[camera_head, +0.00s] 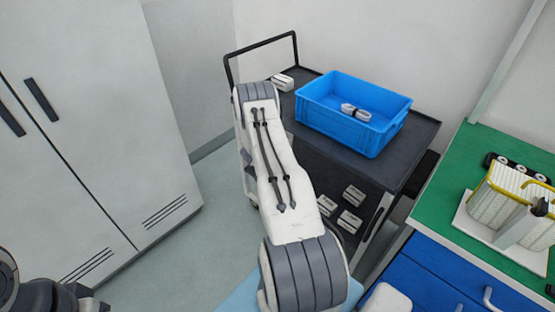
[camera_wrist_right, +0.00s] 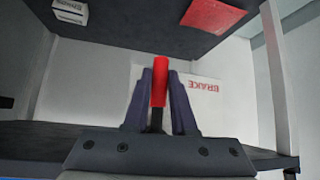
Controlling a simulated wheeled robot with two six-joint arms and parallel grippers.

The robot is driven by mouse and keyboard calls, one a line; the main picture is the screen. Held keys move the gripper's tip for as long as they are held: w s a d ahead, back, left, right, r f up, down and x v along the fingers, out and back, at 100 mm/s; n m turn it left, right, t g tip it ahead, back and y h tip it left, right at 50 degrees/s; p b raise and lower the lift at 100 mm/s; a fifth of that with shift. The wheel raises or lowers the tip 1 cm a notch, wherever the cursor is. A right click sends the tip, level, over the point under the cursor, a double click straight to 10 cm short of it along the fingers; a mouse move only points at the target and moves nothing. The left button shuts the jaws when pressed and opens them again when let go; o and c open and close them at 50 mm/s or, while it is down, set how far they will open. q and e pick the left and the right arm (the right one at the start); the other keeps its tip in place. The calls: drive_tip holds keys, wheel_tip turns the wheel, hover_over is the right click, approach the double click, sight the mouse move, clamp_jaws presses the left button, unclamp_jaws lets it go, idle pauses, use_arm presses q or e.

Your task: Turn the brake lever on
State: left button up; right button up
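The brake lever (camera_wrist_right: 158,82) has a red handle on a dark stem and stands upright in the right wrist view. My right gripper (camera_wrist_right: 160,88) has one finger on each side of the handle, close against it with no clear gap. A white panel with an upside-down red BRAKE label (camera_wrist_right: 205,84) is behind the lever. In the head view my right arm reaches to the dark cart (camera_head: 413,145); its gripper and the lever are hidden there. Only a dark part of my left arm shows at the lower left; its gripper is not seen.
A blue crate (camera_head: 340,128) with a coiled white item (camera_head: 355,112) stands on the cart's top. Several small white boxes (camera_head: 350,221) lie on its lower shelf. A grey cabinet (camera_head: 95,130) is on the left, a green-topped workbench (camera_head: 470,165) on the right.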

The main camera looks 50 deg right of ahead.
drive_tip(key=o, duration=0.4)
drive_tip(key=shift+s, duration=0.15)
drive_tip(key=v, duration=1)
drive_tip(key=shift+a+r, duration=0.1)
drive_tip(key=shift+a, duration=0.05)
